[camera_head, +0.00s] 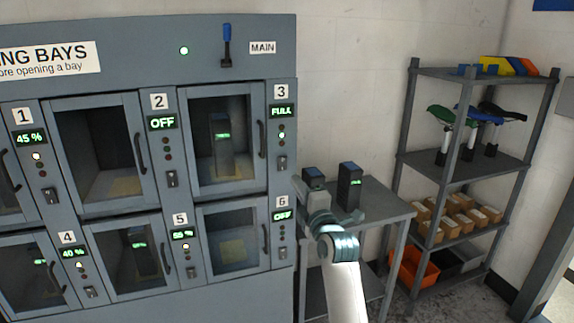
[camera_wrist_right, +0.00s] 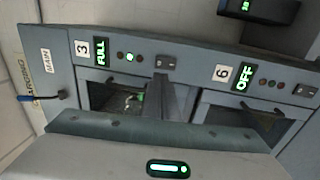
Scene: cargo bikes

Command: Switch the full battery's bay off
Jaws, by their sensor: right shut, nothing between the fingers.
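Bay 3's display (camera_head: 282,112) reads FULL, and its green lamp (camera_head: 282,135) is lit. Its small toggle switch (camera_head: 282,162) sits below the lamps; its exact position is hard to tell. A dark battery (camera_head: 222,145) with a green light stands behind the shut glass door of bay 3. My right gripper (camera_head: 299,186) is shut and empty, just right of and below that switch. In the right wrist view, my shut fingers (camera_wrist_right: 160,84) point toward bay 3's switch plate (camera_wrist_right: 165,62), and a gap seems to remain. My left gripper is not in view.
Bays 2 and 6 read OFF; bays 1, 4 and 5 show percentages. The MAIN lever (camera_head: 226,45) is at the cabinet top. Two batteries (camera_head: 350,187) stand on a grey table (camera_head: 385,212) beside the cabinet. A shelf rack (camera_head: 470,160) stands farther right.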

